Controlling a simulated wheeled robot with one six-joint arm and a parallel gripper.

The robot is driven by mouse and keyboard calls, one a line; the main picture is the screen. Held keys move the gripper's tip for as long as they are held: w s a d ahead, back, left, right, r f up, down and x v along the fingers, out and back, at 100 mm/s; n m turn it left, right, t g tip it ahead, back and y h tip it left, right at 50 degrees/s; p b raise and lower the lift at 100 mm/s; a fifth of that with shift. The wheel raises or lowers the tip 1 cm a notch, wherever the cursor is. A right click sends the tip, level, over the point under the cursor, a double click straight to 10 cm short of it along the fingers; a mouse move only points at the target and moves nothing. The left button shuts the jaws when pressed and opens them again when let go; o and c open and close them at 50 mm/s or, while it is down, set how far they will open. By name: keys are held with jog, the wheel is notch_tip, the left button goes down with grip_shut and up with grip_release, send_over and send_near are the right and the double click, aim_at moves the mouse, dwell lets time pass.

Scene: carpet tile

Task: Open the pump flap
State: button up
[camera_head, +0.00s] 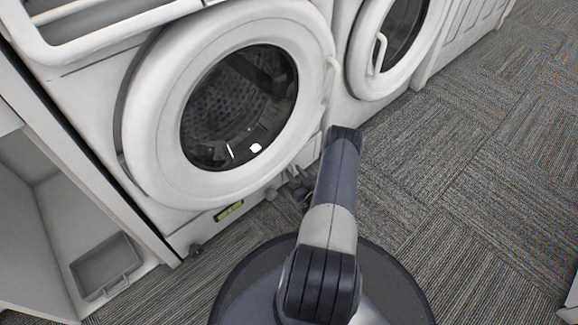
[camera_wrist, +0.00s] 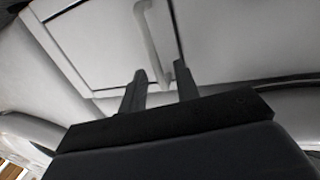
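The pump flap (camera_wrist: 100,45) is a white square panel in the wrist view, bounded by dark seams and lying flush with the surface around it. Its light bar handle (camera_wrist: 150,35) runs near the right seam. My gripper (camera_wrist: 161,74) is open, and its two dark fingers stand apart at the lower end of the handle. That end shows between the fingertips; I cannot tell whether they touch it. In the head view my gripper (camera_head: 298,184) is small at the washing machine's (camera_head: 180,228) lower right front. The flap is not clear there, partly behind my arm.
The machine's round door (camera_head: 160,120) is shut above my gripper. A second machine's round door (camera_head: 362,50) is to the right. An open compartment with a grey tray (camera_head: 105,262) is at the left. The carpet (camera_head: 470,200) at the right is clear.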

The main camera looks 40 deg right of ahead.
jog(key=shift+c, duration=0.5)
grip_shut()
